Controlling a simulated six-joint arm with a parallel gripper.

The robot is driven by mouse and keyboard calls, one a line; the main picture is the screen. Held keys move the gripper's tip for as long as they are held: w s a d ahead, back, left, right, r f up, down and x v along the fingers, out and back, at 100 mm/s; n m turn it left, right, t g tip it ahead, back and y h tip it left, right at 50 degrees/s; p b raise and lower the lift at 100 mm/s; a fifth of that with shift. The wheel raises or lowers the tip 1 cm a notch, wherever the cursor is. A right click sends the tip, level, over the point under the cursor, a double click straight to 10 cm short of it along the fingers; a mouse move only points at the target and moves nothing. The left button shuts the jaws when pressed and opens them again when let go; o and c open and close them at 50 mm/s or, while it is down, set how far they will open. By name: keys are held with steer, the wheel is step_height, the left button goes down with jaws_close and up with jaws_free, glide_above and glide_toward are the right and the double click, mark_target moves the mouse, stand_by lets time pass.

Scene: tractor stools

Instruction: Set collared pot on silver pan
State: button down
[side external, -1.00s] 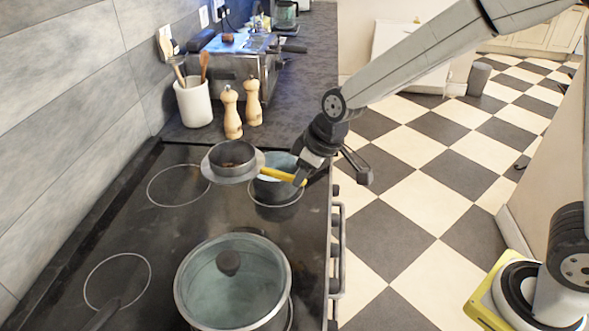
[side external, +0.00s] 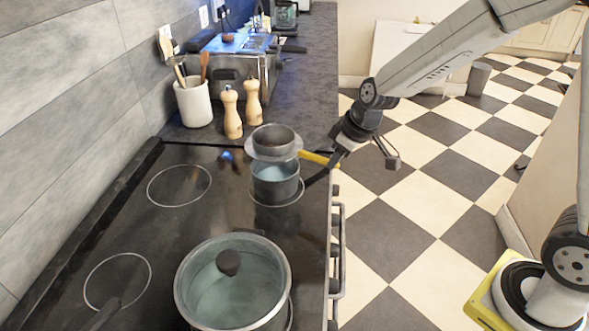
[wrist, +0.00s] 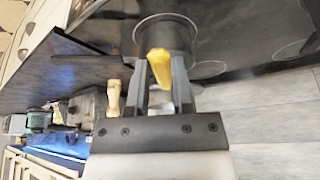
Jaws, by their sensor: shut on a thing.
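The collared pot (side external: 273,141) is a small grey pot with a wide flange and a yellow handle (side external: 318,158). My gripper (side external: 336,161) is shut on that handle, to the right of the pot. The pot is held roughly level over the small silver pan (side external: 275,188), which stands on the far right burner with its dark handle to the right. The pot overlaps the pan's far rim in the side view; I cannot tell whether they touch. In the wrist view the yellow handle (wrist: 159,68) lies between my fingers.
A larger pan with a glass lid (side external: 233,284) stands on the near right burner. Two wooden mills (side external: 242,112) and a white utensil crock (side external: 194,103) stand behind the hob, near a toaster. The left burners are mostly clear.

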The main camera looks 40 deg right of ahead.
steer(key=shift+f, duration=3)
steer(key=shift+c, duration=2.4)
jaws_free()
steer(key=v, duration=1.2)
